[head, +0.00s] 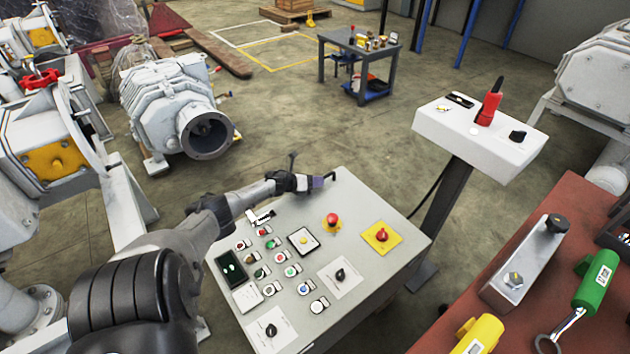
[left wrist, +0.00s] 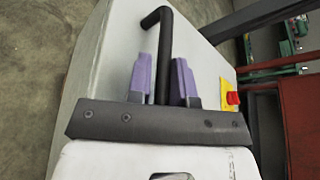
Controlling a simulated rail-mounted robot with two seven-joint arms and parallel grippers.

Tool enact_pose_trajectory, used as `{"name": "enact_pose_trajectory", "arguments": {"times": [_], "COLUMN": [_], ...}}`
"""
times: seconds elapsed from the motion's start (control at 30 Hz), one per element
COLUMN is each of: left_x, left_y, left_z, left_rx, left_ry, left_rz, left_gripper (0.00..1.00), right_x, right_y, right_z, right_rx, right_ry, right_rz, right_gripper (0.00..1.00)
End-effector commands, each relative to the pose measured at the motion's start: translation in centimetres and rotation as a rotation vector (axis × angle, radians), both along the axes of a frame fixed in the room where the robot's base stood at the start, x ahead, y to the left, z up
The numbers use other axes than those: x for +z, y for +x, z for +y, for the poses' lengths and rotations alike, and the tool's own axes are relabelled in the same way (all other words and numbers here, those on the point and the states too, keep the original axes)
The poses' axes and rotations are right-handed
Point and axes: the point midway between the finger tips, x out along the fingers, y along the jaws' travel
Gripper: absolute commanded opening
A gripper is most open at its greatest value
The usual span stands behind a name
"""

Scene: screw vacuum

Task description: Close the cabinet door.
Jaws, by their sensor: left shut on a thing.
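The cabinet is a grey console with a sloped control panel (head: 300,240) in the middle of the head view. A black bent handle (head: 333,174) stands at the panel's far edge; it also shows in the left wrist view (left wrist: 156,17). My left gripper (head: 319,182) reaches across the panel to this handle. In the left wrist view its two purple fingers (left wrist: 163,78) stand on either side of the handle, shut on it. The cabinet's far side is hidden in the head view, so I cannot tell how far the door stands open. My right gripper is not in view.
The panel carries several buttons, a red mushroom button (head: 333,220) and a yellow-plated switch (head: 381,236). A white pedestal box (head: 470,135) stands to the right. A red-brown table (head: 560,260) with tools is at the lower right.

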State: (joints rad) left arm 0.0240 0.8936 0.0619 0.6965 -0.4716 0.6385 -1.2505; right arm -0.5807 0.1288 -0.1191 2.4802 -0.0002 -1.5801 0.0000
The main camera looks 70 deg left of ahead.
Motion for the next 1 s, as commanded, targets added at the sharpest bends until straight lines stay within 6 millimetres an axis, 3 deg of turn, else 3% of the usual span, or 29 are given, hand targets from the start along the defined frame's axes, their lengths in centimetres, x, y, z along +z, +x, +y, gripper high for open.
{"name": "enact_pose_trajectory", "arguments": {"times": [0.03, 0.23, 0.57, 0.77, 1.0], "left_x": [-1.4, -1.4, -1.0, 0.2, 2.1], "left_y": [-0.6, -0.5, -0.8, -3.1, -7.4], "left_z": [-0.3, -0.3, -0.3, -0.5, -0.8], "left_rx": [0.007, 0.006, 0.004, 0.004, 0.003], "left_ry": [-0.005, -0.004, -0.003, -0.005, -0.003], "left_rz": [0.022, 0.022, 0.021, 0.022, 0.017], "left_gripper": [0.21, 0.40, 0.40, 0.40, 0.40], "right_x": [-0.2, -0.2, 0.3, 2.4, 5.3], "right_y": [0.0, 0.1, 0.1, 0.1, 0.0], "right_z": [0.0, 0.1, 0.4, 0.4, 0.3], "right_rx": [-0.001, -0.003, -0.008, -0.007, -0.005], "right_ry": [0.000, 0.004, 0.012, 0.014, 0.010], "right_rz": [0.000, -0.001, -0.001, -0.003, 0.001], "right_gripper": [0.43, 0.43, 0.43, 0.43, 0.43]}}
